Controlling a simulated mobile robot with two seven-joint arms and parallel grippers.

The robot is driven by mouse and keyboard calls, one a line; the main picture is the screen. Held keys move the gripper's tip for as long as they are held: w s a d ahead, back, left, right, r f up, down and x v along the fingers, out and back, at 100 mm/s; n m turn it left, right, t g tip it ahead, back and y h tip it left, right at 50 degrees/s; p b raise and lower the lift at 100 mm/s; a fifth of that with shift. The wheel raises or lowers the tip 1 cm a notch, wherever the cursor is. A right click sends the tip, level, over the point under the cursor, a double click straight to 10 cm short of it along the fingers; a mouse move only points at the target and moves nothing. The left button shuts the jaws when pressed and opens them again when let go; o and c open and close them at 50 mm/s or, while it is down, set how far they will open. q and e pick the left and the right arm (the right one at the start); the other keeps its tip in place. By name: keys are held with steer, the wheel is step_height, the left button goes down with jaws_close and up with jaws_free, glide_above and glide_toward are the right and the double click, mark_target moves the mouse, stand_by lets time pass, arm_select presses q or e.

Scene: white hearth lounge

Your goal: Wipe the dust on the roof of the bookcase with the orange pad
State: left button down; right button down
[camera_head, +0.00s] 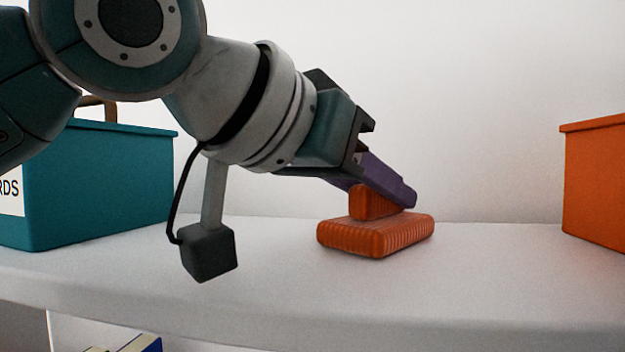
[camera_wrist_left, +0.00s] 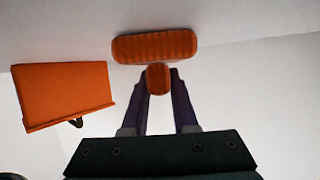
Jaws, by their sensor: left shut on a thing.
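The orange pad (camera_head: 375,237) has a ribbed block base and a smaller grip on top. It rests on, or very close above, the white roof of the bookcase (camera_head: 480,285). My left gripper (camera_head: 388,190) comes from the upper left, tilted down, with its purple fingers shut on the pad's grip. In the left wrist view the pad (camera_wrist_left: 155,47) lies beyond the fingertips (camera_wrist_left: 160,82), with the grip between them. I cannot make out dust on the roof. My right gripper is not in view.
A teal box (camera_head: 105,185) with a handle and a partly hidden label stands on the roof at the left. An orange box (camera_head: 597,185) stands at the right; it also shows in the left wrist view (camera_wrist_left: 62,92). A white wall is behind. Between pad and orange box the roof is clear.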

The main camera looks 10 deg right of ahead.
arm_select(q)
steer(key=shift+s+d+f, duration=0.15)
steer(key=shift+s+d, duration=0.05)
steer(key=shift+d, duration=0.2)
steer(key=shift+r+p, duration=0.2)
steer(key=shift+p, duration=0.2)
steer(key=shift+w+a+p, duration=0.25)
steer(key=shift+w+a, duration=0.1)
steer(key=shift+a, duration=0.55)
steer(key=shift+w+a+p, duration=0.2)
steer(key=shift+w+a, duration=0.1)
steer(key=shift+a, duration=0.6)
steer(key=shift+w+a, duration=0.3)
steer(key=shift+a, duration=0.65)
steer(key=shift+w+a, duration=0.3)
steer(key=shift+a, duration=0.6)
steer(key=shift+w+a+f, duration=0.1)
steer(key=shift+w+a, duration=0.1)
steer(key=shift+a, duration=0.45)
steer(key=shift+w+a+f, duration=0.1)
steer(key=shift+w+a, duration=0.1)
steer(key=shift+a, duration=0.4)
steer(key=shift+w+a+f, duration=0.1)
steer(key=shift+w+a, duration=0.1)
steer(key=shift+a, duration=0.45)
step_height(320, 180, up, 2)
steer(key=shift+r+p, duration=0.1)
steer(key=shift+p, duration=0.6)
steer(key=shift+r, duration=2.05)
steer(key=shift+r, duration=0.1)
